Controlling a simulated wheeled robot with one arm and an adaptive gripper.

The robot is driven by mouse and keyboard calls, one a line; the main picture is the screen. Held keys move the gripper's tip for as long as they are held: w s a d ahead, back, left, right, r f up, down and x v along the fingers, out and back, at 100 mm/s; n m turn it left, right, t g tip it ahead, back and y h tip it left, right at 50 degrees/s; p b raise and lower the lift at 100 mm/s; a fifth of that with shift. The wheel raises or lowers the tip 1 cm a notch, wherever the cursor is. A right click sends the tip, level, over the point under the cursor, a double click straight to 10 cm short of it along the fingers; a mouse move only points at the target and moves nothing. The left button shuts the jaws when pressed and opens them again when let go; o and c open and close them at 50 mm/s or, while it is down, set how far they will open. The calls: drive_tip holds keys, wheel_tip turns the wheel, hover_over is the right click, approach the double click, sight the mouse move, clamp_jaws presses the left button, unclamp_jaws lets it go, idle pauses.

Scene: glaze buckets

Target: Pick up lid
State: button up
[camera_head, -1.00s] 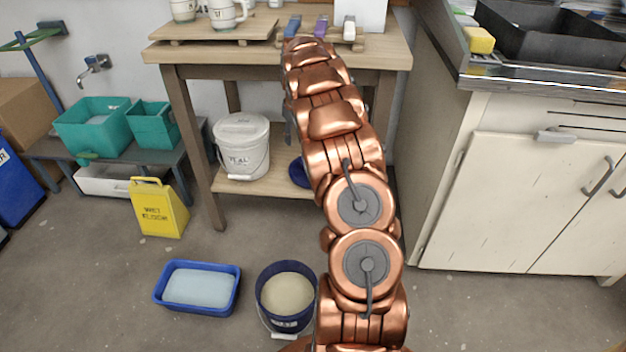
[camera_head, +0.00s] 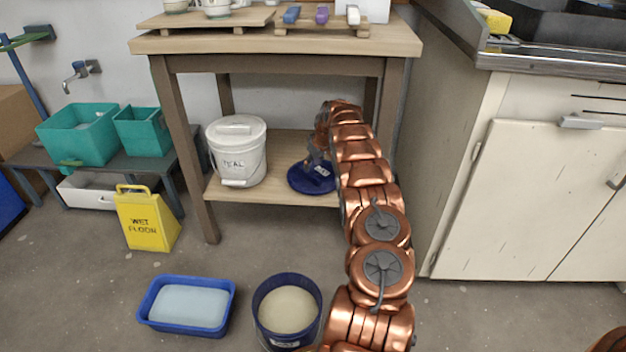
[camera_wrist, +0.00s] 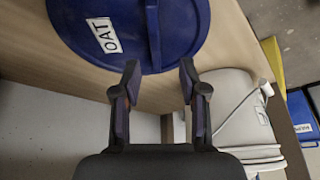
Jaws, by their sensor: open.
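A round blue lid (camera_head: 297,180) lies on the lower shelf of the wooden table in the head view. It fills the top of the wrist view (camera_wrist: 185,45), with a white label reading "OAT" and a raised bar handle (camera_wrist: 153,30) across it. My gripper (camera_wrist: 155,68) is open, its two fingers apart at the near edge of the lid, one on each side of the handle's line. I cannot tell whether they touch the lid. In the head view my gripper (camera_head: 318,160) is at the lid, partly hidden by my arm.
A white lidded bucket (camera_head: 237,155) stands left of the lid on the shelf (camera_head: 270,195). An open blue bucket (camera_head: 266,325) and a blue tub (camera_head: 150,310) stand on the floor. Table legs and the tabletop bound the shelf space. A yellow floor sign (camera_head: 148,222) stands left.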

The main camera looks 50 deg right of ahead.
sight(309, 174)
drive_tip(key=shift+d+b+x, duration=0.15)
drive_tip(key=shift+b+x, duration=0.4)
drive_tip(key=shift+x, duration=0.7)
drive_tip(key=shift+d+b+x, duration=0.15)
drive_tip(key=shift+b+x, duration=0.35)
drive_tip(key=shift+x, duration=0.7)
drive_tip(key=shift+w+f, duration=0.35)
drive_tip(key=shift+f, duration=0.2)
drive_tip(key=shift+d+f+b, duration=0.1)
drive_tip(key=shift+f+b, duration=0.2)
drive_tip(key=shift+f, duration=0.05)
drive_tip(key=shift+w+f, duration=0.1)
drive_tip(key=shift+f, duration=0.15)
clamp_jaws()
